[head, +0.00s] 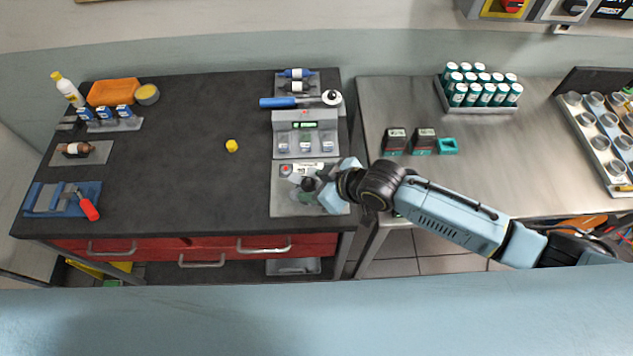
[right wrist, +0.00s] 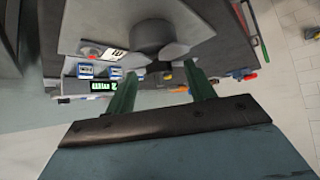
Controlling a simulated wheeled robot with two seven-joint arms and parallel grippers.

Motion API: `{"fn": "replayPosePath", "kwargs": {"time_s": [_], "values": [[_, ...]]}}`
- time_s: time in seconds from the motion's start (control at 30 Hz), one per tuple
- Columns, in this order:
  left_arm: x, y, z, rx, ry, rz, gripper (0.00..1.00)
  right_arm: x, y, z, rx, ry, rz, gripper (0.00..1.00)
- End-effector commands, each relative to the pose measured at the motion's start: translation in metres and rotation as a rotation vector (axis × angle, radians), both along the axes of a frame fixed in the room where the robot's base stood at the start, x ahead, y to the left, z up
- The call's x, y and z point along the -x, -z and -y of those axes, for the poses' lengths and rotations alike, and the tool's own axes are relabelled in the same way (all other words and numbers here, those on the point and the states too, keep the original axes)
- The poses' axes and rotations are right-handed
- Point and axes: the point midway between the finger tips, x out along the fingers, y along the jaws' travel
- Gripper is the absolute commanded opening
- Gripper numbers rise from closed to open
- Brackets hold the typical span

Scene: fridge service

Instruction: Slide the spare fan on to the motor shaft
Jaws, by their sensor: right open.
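My right gripper (head: 312,186) reaches in from the right over a grey plate (head: 283,207) at the right end of the dark bench. In the right wrist view its two green fingers (right wrist: 160,72) are apart with nothing clearly held between them. Just beyond the fingertips is a dark, rounded body (right wrist: 152,34) with a grey bracket-like part beside it; this looks like the motor on its stand. Whether the fingers touch it I cannot tell. The gripper hides much of it in the head view. I cannot make out the spare fan for sure. My left gripper is not in view.
Behind the plate stand a grey unit with a green display (head: 304,125) and a blue-handled tool (head: 290,102). A yellow knob-like piece (head: 231,146) lies mid-bench. A red-handled clamp (head: 88,208) is at left. The bench middle is otherwise clear. A steel table (head: 400,100) stands right.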

Motion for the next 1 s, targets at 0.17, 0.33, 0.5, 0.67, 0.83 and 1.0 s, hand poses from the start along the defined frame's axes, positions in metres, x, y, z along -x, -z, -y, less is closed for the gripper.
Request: {"fn": "replayPosePath", "kwargs": {"time_s": [0.17,0.33,0.5,0.67,0.83,1.0], "values": [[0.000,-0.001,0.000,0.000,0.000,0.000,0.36,0.002,-0.004,0.004,0.000,0.001,0.001,0.54],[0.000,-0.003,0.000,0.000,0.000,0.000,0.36,0.012,-0.021,0.018,0.001,-0.001,0.002,0.54],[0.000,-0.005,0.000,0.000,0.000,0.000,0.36,0.027,-0.046,0.038,0.001,-0.001,0.002,0.54],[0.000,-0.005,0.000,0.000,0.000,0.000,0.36,0.040,-0.068,0.057,0.001,0.000,0.001,0.54],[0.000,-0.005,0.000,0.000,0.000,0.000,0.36,0.051,-0.085,0.071,0.001,-0.001,0.000,0.54],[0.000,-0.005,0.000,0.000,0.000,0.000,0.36,0.055,-0.093,0.076,0.000,0.000,0.000,0.54]]}}
